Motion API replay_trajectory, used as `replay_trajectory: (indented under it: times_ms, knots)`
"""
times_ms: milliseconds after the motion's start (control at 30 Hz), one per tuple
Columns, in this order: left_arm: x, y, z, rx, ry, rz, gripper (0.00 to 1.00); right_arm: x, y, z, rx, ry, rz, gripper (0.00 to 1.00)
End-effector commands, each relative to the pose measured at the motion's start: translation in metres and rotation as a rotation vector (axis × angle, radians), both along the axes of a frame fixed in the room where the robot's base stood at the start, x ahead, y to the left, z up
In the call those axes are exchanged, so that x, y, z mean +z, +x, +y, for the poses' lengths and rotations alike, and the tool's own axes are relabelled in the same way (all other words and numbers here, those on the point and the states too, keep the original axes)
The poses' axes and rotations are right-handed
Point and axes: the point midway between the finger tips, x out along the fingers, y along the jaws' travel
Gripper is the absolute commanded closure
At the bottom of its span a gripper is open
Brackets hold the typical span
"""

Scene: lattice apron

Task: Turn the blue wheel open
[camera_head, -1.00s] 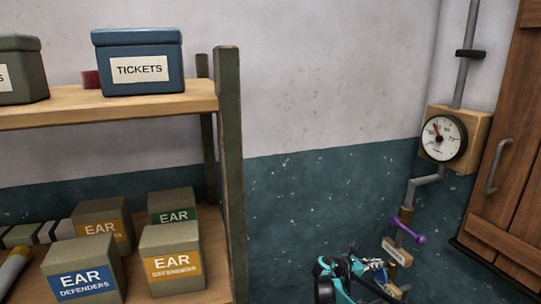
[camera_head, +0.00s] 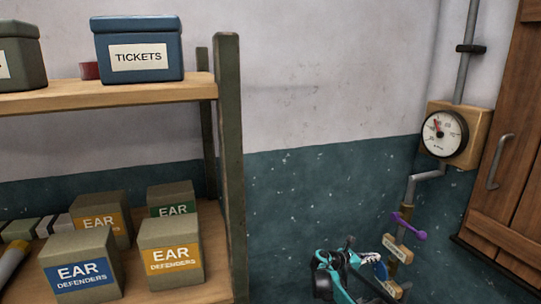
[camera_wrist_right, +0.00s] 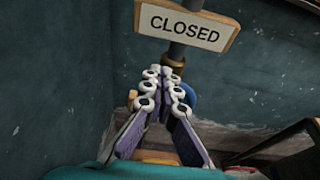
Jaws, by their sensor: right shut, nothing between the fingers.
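The blue wheel (camera_head: 381,270) is low on the wall pipe, largely hidden behind my right gripper in the head view. In the right wrist view a piece of the blue wheel (camera_wrist_right: 191,94) shows just behind and right of the fingertips. My right gripper (camera_wrist_right: 166,75) is shut with nothing between its fingers. It is in front of the wheel; I cannot tell whether it touches it. In the head view my right gripper (camera_head: 372,266) is teal and dark. A sign reading CLOSED (camera_wrist_right: 185,28) sits on the pipe above the wheel. My left gripper is not in view.
A purple lever (camera_head: 408,227) is on the pipe above the sign. A round gauge (camera_head: 445,133) is higher up. A wooden shutter (camera_head: 510,170) stands right of the pipe. A shelf unit (camera_head: 229,160) with boxes is at left; bare wall lies between.

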Motion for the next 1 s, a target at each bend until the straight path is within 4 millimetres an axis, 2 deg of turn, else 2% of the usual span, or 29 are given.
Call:
replay_trajectory:
  times_ms: [267, 633, 767, 1000]
  knots:
    - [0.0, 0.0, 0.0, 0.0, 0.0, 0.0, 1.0, -0.002, 0.0, 0.001, 0.0, 0.005, 0.0, 1.0]
    - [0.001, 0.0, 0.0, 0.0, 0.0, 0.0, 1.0, 0.006, 0.002, 0.004, 0.0, 0.003, 0.0, 1.0]
    - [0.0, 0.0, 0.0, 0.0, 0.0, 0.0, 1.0, 0.006, -0.001, 0.014, 0.0, 0.002, 0.001, 1.0]
    - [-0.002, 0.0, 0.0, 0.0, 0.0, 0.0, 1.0, 0.006, -0.011, 0.042, 0.001, 0.002, 0.0, 1.0]
